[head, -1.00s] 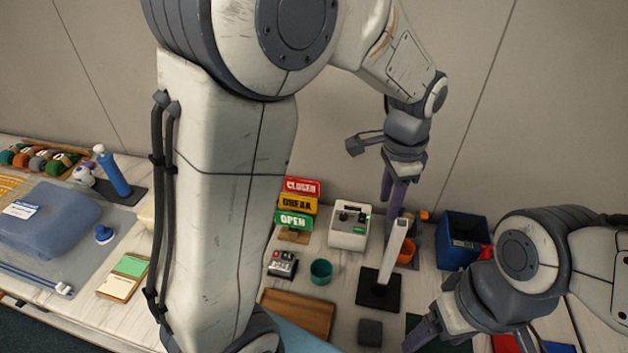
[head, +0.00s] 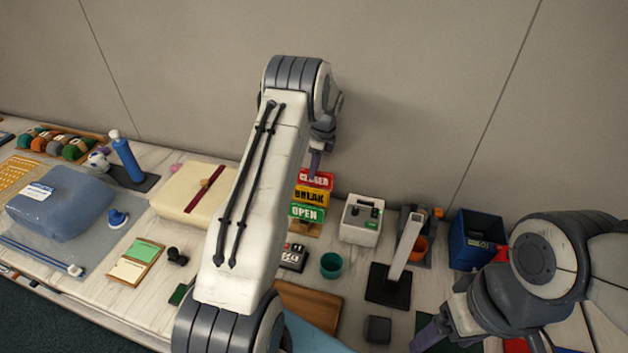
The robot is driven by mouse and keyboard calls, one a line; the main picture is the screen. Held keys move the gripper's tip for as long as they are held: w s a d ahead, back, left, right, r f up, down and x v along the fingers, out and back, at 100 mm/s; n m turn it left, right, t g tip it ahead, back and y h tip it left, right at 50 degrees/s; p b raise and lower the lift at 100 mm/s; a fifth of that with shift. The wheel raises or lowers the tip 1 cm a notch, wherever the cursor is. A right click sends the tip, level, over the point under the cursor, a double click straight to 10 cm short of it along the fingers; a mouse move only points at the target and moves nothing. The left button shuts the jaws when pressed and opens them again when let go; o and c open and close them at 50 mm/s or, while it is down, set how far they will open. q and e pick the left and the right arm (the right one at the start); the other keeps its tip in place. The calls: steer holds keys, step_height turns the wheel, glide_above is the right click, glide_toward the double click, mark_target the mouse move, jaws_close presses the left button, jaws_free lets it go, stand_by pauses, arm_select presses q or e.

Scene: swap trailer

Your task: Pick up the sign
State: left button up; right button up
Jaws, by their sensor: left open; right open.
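A sign stand holds three stacked signs: a red CLOSED sign (head: 318,179) on top, a yellow BREAK sign (head: 311,196) below it and a green OPEN sign (head: 306,214) at the bottom. My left gripper (head: 316,165) is open, just above and behind the top edge of the red sign. The left edge of the stand is partly hidden by my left arm. My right gripper (head: 422,338) is open and empty at the lower right, over the table.
A blue bin (head: 474,240) is further right. A cream box (head: 190,196) lies left of my arm. A wall rises close behind.

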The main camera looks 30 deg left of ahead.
mark_target(311, 186)
arm_select(q)
steer(key=f, duration=0.1)
steer(key=f+p, duration=0.1)
steer(key=f, duration=0.1)
steer(key=f+p, duration=0.1)
steer(key=shift+a+f, duration=0.15)
steer(key=shift+a, duration=0.2)
steer(key=shift+f, duration=0.45)
steer(key=shift+f, duration=0.25)
jaws_close()
